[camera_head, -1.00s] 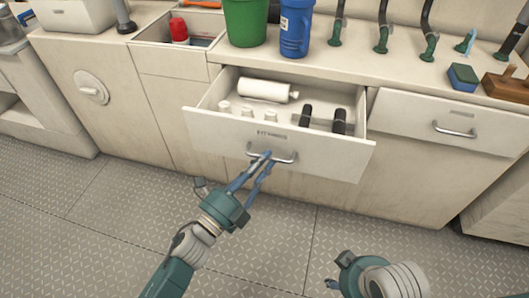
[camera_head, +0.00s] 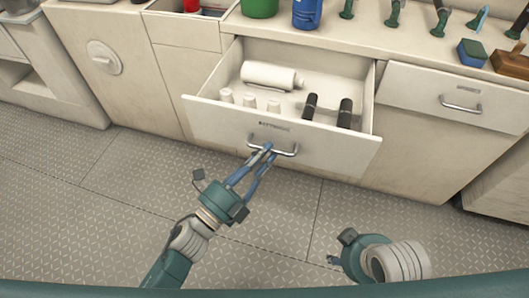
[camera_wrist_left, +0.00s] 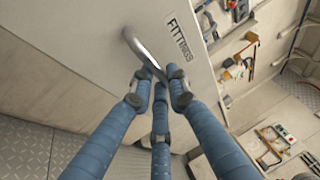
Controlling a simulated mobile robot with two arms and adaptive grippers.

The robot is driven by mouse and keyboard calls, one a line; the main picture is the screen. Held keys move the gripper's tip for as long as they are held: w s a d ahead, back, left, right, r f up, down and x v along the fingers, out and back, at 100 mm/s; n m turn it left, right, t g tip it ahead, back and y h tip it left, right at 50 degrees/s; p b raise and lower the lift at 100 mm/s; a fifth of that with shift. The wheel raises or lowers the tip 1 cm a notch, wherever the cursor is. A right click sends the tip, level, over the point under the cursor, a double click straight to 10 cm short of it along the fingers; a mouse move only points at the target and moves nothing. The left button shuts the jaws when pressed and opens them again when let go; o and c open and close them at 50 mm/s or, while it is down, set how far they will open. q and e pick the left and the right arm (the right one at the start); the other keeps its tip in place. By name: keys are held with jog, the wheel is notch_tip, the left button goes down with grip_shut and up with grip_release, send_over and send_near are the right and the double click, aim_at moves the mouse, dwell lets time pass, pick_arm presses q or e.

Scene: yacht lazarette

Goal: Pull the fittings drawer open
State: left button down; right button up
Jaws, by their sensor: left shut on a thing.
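The fittings drawer (camera_head: 330,146) is pulled out from the cabinet, with its inside in view.
A closed drawer (camera_head: 450,97) with its own handle is to the right. A green bucket (camera_head: 260,8), a blue container (camera_head: 307,13) and a blue sponge (camera_head: 472,53) stand on the counter. The patterned metal floor (camera_head: 90,220) in front is clear.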

pick_arm(q)
jog(key=c, duration=1.7)
grip_release()
jog(key=shift+o, duration=0.2)
jog(key=v, duration=1.2)
jog(key=shift+w+f, duration=0.1)
